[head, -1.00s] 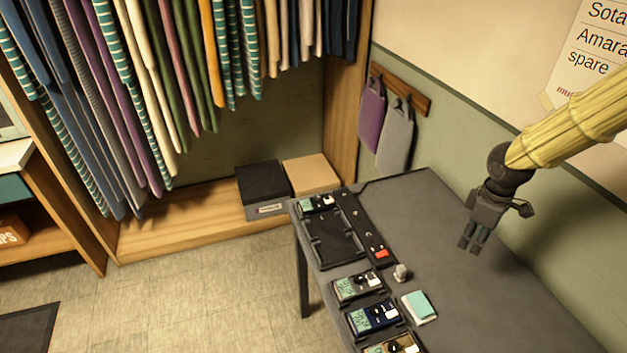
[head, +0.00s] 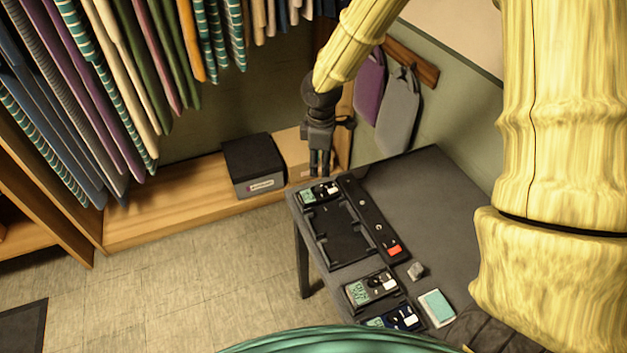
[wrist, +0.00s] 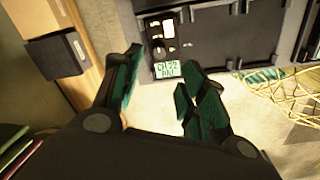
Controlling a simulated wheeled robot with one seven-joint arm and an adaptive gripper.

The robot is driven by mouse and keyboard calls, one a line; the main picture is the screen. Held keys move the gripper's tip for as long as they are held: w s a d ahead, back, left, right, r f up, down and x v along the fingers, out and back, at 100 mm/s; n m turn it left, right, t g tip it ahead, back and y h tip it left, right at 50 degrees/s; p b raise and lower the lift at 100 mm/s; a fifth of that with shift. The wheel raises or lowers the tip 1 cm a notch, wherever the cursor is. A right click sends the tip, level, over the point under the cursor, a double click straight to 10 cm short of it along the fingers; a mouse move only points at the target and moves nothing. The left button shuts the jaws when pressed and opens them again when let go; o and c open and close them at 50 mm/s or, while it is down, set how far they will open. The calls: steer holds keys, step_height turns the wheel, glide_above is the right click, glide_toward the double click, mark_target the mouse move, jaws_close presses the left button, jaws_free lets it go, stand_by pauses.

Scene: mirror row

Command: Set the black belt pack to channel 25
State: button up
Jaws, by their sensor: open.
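A black belt pack (head: 320,192) lies in the far-end slot of the dark rack on the table.
The rack has an empty black bay (head: 343,235) and a strip with a red switch (head: 394,250). Another dark pack (head: 370,289), a blue pack (head: 397,319), a grey knob-like piece (head: 416,271) and a teal-topped pad (head: 437,307) lie nearer.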

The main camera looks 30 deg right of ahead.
mark_target(319, 186)
steer(key=shift+w+f+p, duration=0.15)
steer(key=shift+f+p, duration=0.15)
steer(key=shift+f, duration=2)
steer(key=shift+w+f+p, duration=0.15)
steer(key=shift+f+p, duration=0.15)
steer(key=shift+f, duration=2)
steer(key=shift+c, duration=0.4)
jaws_close()
